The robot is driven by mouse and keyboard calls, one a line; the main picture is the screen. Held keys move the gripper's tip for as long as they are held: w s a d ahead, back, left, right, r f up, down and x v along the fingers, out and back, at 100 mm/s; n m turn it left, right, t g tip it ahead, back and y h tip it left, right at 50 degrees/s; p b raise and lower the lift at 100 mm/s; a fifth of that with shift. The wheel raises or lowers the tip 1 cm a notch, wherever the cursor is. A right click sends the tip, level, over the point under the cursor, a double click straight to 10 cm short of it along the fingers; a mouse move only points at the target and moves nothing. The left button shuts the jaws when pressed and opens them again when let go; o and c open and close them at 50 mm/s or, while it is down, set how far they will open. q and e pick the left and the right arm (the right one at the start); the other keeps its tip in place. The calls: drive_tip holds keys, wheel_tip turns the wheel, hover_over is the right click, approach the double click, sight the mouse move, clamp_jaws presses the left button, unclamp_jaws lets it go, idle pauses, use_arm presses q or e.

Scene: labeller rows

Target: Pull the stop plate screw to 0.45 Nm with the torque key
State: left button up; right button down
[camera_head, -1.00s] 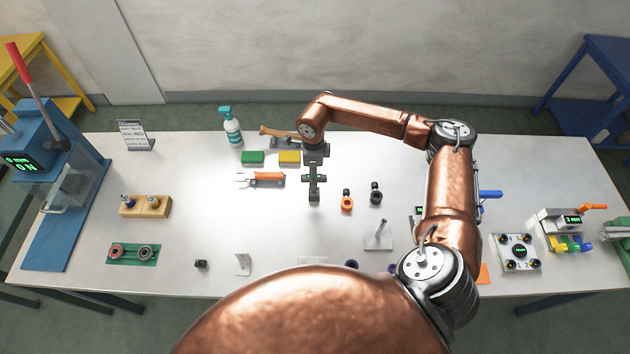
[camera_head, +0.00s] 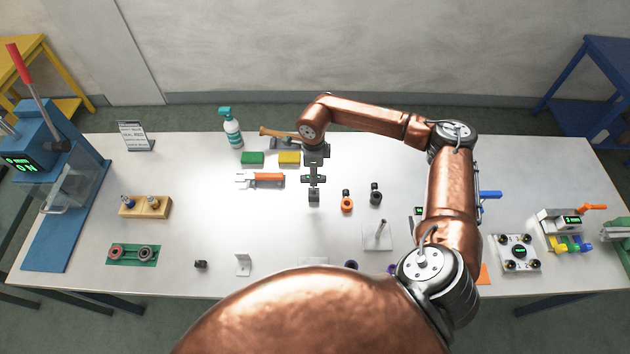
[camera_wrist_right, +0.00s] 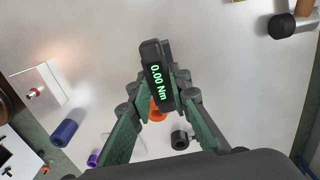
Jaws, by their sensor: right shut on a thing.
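My right gripper (camera_head: 314,178) points down over the middle of the table and is shut on the torque key (camera_head: 314,196). In the right wrist view the dark key (camera_wrist_right: 157,76) sits between the green-grey fingers, its green display reading 0.00 Nm. A pale plate with an upright screw-like pin (camera_head: 378,238), possibly the stop plate, lies right of and nearer than the gripper. It also shows at the left of the wrist view (camera_wrist_right: 42,100). The key is clear of this plate. My left gripper is not in view.
An orange ring holder (camera_head: 347,203) and a black one (camera_head: 376,194) stand right of the key. An orange-handled tool (camera_head: 268,177) lies left. A blue press (camera_head: 42,140) stands far left. My right arm hides part of the table's right side.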

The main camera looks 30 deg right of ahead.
drive_tip(key=shift+r, duration=0.4)
drive_tip(key=shift+r+p, duration=1.2)
drive_tip(key=shift+r, duration=1.4)
